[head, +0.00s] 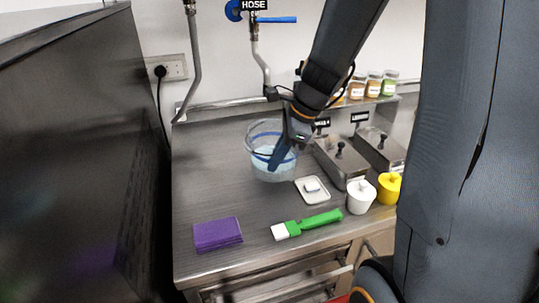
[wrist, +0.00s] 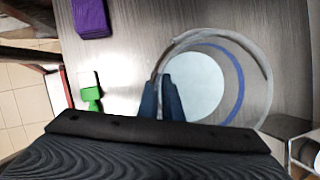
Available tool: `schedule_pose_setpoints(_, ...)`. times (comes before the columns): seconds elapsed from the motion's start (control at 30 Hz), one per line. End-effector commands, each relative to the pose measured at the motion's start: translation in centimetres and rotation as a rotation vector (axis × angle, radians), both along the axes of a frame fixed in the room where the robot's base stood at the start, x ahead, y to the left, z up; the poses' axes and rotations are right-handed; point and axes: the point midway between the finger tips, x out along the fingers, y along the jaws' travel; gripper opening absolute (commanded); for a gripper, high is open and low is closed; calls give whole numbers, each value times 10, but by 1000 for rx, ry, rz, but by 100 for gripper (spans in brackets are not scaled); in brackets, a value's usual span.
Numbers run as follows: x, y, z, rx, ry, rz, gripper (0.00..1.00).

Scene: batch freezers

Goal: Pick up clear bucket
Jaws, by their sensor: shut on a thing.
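The clear bucket (head: 261,168) stands on or just over the steel counter, toward its back; I cannot tell if it touches the counter. It is see-through, with pale contents and a blue ring. In the wrist view the bucket (wrist: 238,55) shows from above, its round rim open to the camera. My gripper (head: 276,163) reaches down at the bucket's right side in the head view. In the wrist view my gripper (wrist: 162,92) has its two dark fingers close together at the left part of the rim, shut on the bucket's wall. The lower finger tips are partly hidden.
On the counter (head: 205,184) lie a purple cloth (head: 218,234), a green brush (head: 310,223) and a small white tray (head: 313,196). A white pot (head: 360,197), a yellow pot (head: 389,188) and lidded steel bins (head: 340,160) stand at right. Jars line the back shelf. The counter's left is clear.

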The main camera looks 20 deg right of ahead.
Motion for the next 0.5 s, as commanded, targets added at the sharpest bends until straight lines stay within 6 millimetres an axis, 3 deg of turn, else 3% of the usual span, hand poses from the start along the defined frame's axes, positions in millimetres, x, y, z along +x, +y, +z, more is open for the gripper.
schedule_pose_setpoints(0.2,-44,0,0,-1,-4,-2,0)
schedule_pose_setpoints(0.5,-92,0,0,-1,-4,-2,0)
